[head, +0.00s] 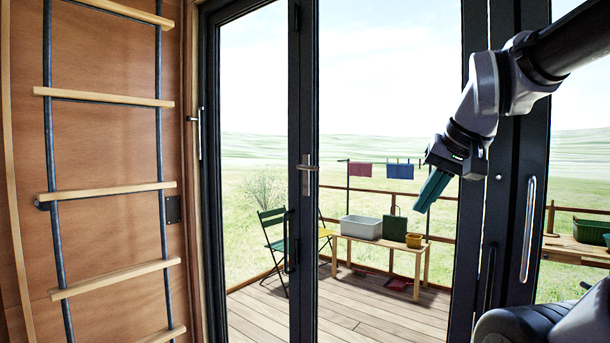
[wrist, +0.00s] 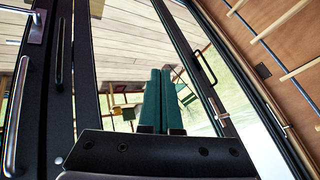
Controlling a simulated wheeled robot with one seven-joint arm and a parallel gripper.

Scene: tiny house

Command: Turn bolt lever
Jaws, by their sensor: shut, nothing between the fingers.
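My gripper (head: 424,206) is shut and empty, its green fingers pointing down and left in the head view. It hangs in front of the glass, left of the dark right door frame. The closed fingers also show in the wrist view (wrist: 161,72). I cannot tell which fitting is the bolt lever. Candidates are a silver lever handle (head: 307,168) on the middle door stile, a black handle (head: 290,240) below it, and a black handle (head: 487,280) on the right frame. A silver lever on a plate (wrist: 38,27) shows in the wrist view. My gripper touches none of them.
A long silver pull bar (head: 528,230) stands on the right door. A ladder (head: 105,190) leans along the left wooden wall. Behind the glass are a deck (head: 350,320), a bench (head: 378,242) with containers, and a green chair (head: 272,230).

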